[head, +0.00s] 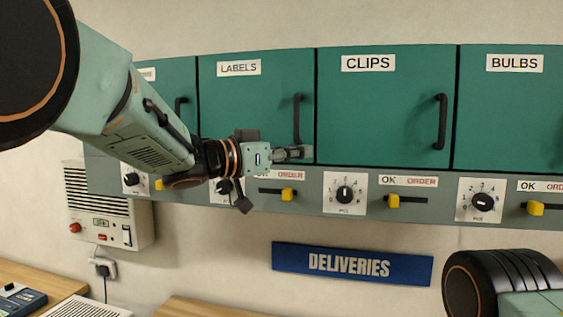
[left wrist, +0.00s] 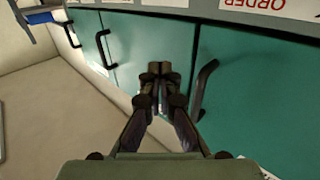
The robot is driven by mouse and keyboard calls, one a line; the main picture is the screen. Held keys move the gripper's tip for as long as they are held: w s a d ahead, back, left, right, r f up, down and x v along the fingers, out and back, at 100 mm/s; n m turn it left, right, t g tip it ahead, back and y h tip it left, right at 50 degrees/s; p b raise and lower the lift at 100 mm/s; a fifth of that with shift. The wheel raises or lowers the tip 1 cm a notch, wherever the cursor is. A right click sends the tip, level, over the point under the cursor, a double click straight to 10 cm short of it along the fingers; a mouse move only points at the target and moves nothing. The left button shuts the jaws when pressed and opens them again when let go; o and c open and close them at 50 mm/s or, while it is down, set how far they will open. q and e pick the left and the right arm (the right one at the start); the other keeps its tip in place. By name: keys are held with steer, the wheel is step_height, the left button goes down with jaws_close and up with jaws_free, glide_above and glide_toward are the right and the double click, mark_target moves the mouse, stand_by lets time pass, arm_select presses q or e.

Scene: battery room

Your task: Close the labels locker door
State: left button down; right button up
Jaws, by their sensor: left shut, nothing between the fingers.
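The labels locker door (head: 240,100) is green, with a white LABELS sign and a dark upright handle (head: 297,119) near its right edge. It looks flush, or nearly so, with the neighbouring doors; I cannot tell whether a small gap remains. My left gripper (head: 303,153) is shut and empty at the door's lower right corner, just below the handle. I cannot tell whether it touches. In the left wrist view, the shut fingers (left wrist: 160,72) point at the green fronts, beside the labels door handle (left wrist: 203,90). My right gripper is out of view.
The clips door (head: 380,110) and bulbs door (head: 510,110) are closed to the right. Dials and yellow sliders (head: 287,194) line the grey strip below. A blue DELIVERIES sign (head: 352,264) and a white wall box (head: 108,205) are lower down.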

arm_select(q)
steer(key=s+a+b, duration=0.2)
steer(key=s+b, duration=0.1)
steer(key=s, duration=0.7)
steer(key=shift+a, duration=0.4)
steer(key=shift+w+d+f, duration=0.1)
steer(key=shift+d, duration=0.1)
